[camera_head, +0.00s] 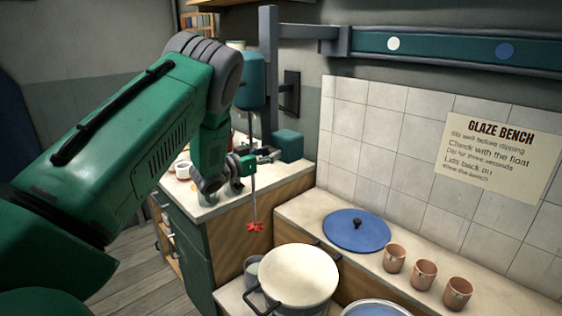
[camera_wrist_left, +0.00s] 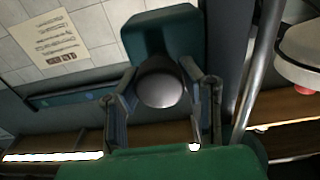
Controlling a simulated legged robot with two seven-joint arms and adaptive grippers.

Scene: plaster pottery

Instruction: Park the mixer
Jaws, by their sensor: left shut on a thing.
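The mixer (camera_head: 250,82) has a teal motor body high beside a dark upright post, with a thin metal shaft hanging down to a red impeller (camera_head: 255,226). The impeller hangs in the air behind the white bucket (camera_head: 300,272), not inside it. My left gripper (camera_head: 264,156) is beside the shaft, near a teal block (camera_head: 288,145). In the left wrist view its fingers (camera_wrist_left: 160,105) are shut around a grey round knob (camera_wrist_left: 160,84) in front of the teal block. How the knob joins the mixer is hidden. My right gripper is out of view.
A teal wall rail (camera_head: 450,47) carries a white dot (camera_head: 393,43) and a blue dot (camera_head: 505,51). A blue lid (camera_head: 356,230) and several clay cups (camera_head: 424,274) are on the bench to the right. A green cabinet (camera_head: 187,240) is at left.

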